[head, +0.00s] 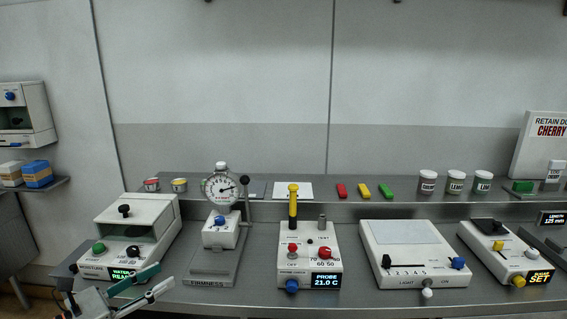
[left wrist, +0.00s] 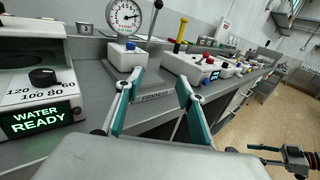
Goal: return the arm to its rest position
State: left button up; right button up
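My left gripper (head: 165,276) reaches in from the lower left in the head view, in front of the white hood unit (head: 102,261). Its two teal-and-grey fingers are apart with nothing between them. In the left wrist view the open left gripper (left wrist: 160,78) points toward the base of the dial gauge stand (left wrist: 125,55), apart from it. A dark arm end with a teal finger, seemingly my right gripper (left wrist: 268,155), shows small at the lower right of the left wrist view. Its opening is unclear, and it is outside the head view.
The hood unit's display reads "WATER READY" in the left wrist view (left wrist: 42,119). Open floor (left wrist: 270,115) lies right of the bench.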

pick_arm(q)
jog(key=s+d+f+m+g+y, duration=0.1)
jog(key=s+d+f+m+y, duration=0.2)
jog(key=s+f+m, duration=0.4)
jog(key=s+d+f+m+g+y, duration=0.1)
jog(key=s+f+m, duration=0.6)
jog(key=f+m, duration=0.7)
jog(key=s+d+f+m+g+y, duration=0.1)
jog(key=s+d+f+m+y, duration=0.3)
jog(key=s+f+m, duration=0.4)
notch_tip(320, 180, down, 4)
jog(key=m, duration=0.3)
jog(key=shift+d+r+y, duration=0.2)
jog(key=shift+d+y, duration=0.15)
jog(key=shift+y, duration=0.05)
